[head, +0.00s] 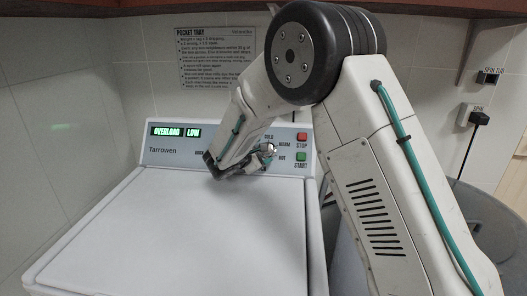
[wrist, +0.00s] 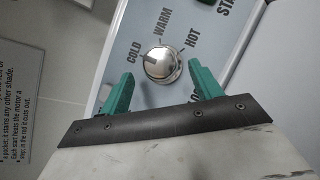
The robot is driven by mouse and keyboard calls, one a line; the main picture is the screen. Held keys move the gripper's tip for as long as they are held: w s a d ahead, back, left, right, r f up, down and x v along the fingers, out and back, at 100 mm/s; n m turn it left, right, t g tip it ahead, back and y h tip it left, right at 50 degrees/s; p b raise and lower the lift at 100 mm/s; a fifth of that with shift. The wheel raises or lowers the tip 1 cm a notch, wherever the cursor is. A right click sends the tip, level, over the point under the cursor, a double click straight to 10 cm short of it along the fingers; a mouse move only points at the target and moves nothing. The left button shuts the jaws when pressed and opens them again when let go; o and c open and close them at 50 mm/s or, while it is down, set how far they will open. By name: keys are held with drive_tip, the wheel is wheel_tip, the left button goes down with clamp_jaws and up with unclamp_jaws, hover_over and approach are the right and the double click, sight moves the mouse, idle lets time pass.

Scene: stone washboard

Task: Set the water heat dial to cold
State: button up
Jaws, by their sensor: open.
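The water heat dial (wrist: 160,63) is a round, shiny metal knob on the washer's light panel. The words COLD, WARM and HOT are printed around it. A dark mark on the knob's face seems to lie on the side toward COLD, but glare makes its exact setting hard to tell. My gripper (wrist: 161,70) has two green fingers, open, one on each side of the dial with visible gaps. In the head view the dial (head: 269,148) is partly hidden by my gripper (head: 262,157) at the panel.
The white washer lid (head: 180,235) is closed and clear. The red STOP button (head: 301,136) and green START button (head: 301,156) sit close to the right of the dial. A lit display (head: 175,132) reads OVERLOAD LOW. A printed notice (head: 217,60) hangs on the tiled wall.

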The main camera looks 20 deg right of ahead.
drive_tip(key=shift+v, duration=2.65)
drive_tip(key=shift+s+d, duration=0.1)
drive_tip(key=shift+s, duration=0.05)
drive_tip(key=s+f+g, duration=0.1)
drive_tip(key=s, duration=0.1)
drive_tip(key=s+d+f+m+g, duration=0.2)
drive_tip(key=s, duration=0.1)
drive_tip(key=shift+s+d+f, duration=0.1)
drive_tip(key=shift+s+d, duration=0.15)
drive_tip(key=shift+s, duration=0.1)
drive_tip(key=s+d+r+m+g+y, duration=0.2)
drive_tip(key=s+m, duration=0.3)
drive_tip(key=s, duration=0.8)
drive_tip(key=s+d+r+m+g+y, duration=0.2)
drive_tip(key=s+r+m+y, duration=0.3)
drive_tip(key=s, duration=0.9)
drive_tip(key=s+d+r+m+g+y, duration=0.1)
drive_tip(key=s+d+r+m+y, duration=0.1)
drive_tip(key=s, duration=1.1)
drive_tip(key=r+m+y, duration=0.1)
drive_tip(key=m+y, duration=0.1)
drive_tip(key=m, duration=0.1)
drive_tip(key=shift+s+d+r+m+g, duration=0.3)
drive_tip(key=shift+s+d+g, duration=0.05)
drive_tip(key=shift+s+g, duration=0.05)
